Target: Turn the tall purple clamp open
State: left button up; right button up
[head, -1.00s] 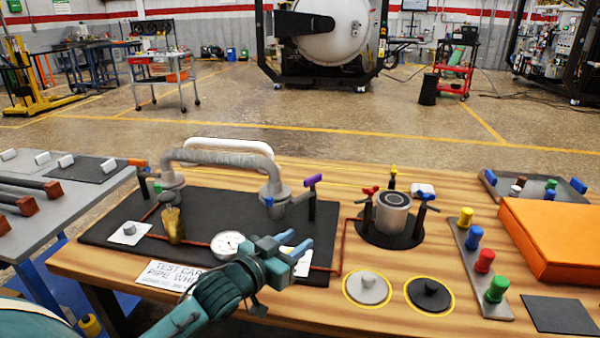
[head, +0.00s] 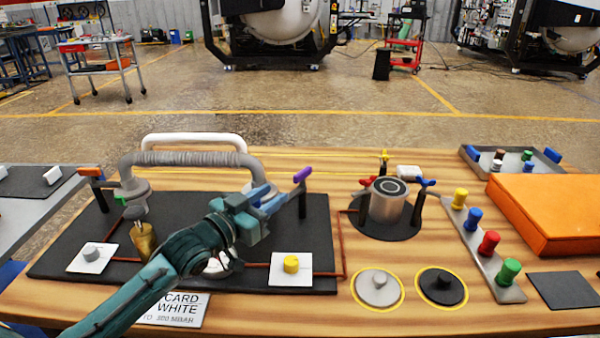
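The tall purple clamp (head: 302,174) is a purple handle on top of a tall black post, at the right part of the black mat (head: 320,232). The handle slants up to the right. My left gripper (head: 268,199) is just left of the post and a little lower than the handle in the picture. Its two blue fingers point up and right with a gap between them, and nothing shows between them. They look apart from the clamp. The gripper hides the right end of the grey hose (head: 185,158) and its fitting. My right gripper is not in view.
A yellow knob on a white card (head: 291,265) lies right of my forearm. A metal cylinder (head: 388,203) with red and blue clamps around it stands further right. An orange case (head: 545,212) and a strip of coloured knobs (head: 484,258) fill the right side.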

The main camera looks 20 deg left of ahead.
aim_at(311, 168)
pick_arm(q)
jog(key=x, duration=1.1)
jog(key=shift+w+d, duration=0.1)
jog(key=shift+w, duration=0.05)
grip_shut()
